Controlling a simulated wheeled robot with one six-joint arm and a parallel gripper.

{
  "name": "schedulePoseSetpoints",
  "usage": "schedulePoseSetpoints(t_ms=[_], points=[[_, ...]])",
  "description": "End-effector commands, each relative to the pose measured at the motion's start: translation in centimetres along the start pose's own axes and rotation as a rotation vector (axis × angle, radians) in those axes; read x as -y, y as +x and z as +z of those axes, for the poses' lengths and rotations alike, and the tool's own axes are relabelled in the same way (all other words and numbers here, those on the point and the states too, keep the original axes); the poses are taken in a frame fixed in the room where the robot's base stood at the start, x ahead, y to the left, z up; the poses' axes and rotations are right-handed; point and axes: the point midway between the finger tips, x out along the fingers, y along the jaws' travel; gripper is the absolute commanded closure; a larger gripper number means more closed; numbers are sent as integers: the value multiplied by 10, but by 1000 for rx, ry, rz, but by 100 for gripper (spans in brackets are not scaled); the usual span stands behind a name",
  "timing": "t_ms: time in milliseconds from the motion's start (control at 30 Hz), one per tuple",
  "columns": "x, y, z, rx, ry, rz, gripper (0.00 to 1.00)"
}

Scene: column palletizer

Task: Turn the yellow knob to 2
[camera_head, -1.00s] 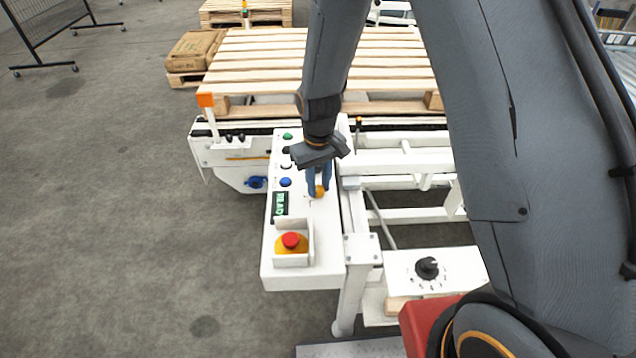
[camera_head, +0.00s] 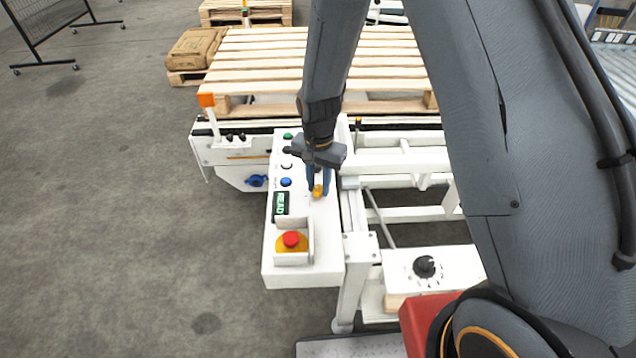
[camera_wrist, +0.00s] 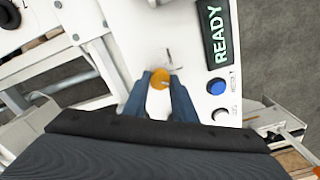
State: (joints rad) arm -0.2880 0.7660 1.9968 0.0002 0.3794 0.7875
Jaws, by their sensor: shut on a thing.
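The yellow knob (camera_head: 318,191) sits on the white control panel (camera_head: 305,255), on its right side. In the wrist view the knob (camera_wrist: 159,79) lies between the two blue fingertips, with a small mark near its middle. My gripper (camera_head: 318,184) reaches down from above and is shut on the knob. It also shows in the wrist view (camera_wrist: 160,84), one finger on each side. Dark marks are printed on the panel by the knob, but I cannot read any number there.
A display reading READY (camera_wrist: 218,35), a blue button (camera_head: 285,182) and a red emergency button (camera_head: 291,239) in a guard are close by. A black numbered dial (camera_head: 426,266) is on a separate white box at lower right. A wooden pallet (camera_head: 260,60) lies behind.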

Motion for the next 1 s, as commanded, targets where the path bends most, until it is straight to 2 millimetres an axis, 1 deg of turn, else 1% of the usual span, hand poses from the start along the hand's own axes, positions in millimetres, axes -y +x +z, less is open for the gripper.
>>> schedulePoseSetpoints(t_ms=[200, 400, 967, 1000], points=[[1, -2, -1, -3, 126, -3, 98], [1, -1, -1, -3, 195, -3, 98], [1, -1, -2, -3, 224, -3, 98], [1, -1, -2, -3, 224, -3, 72]])
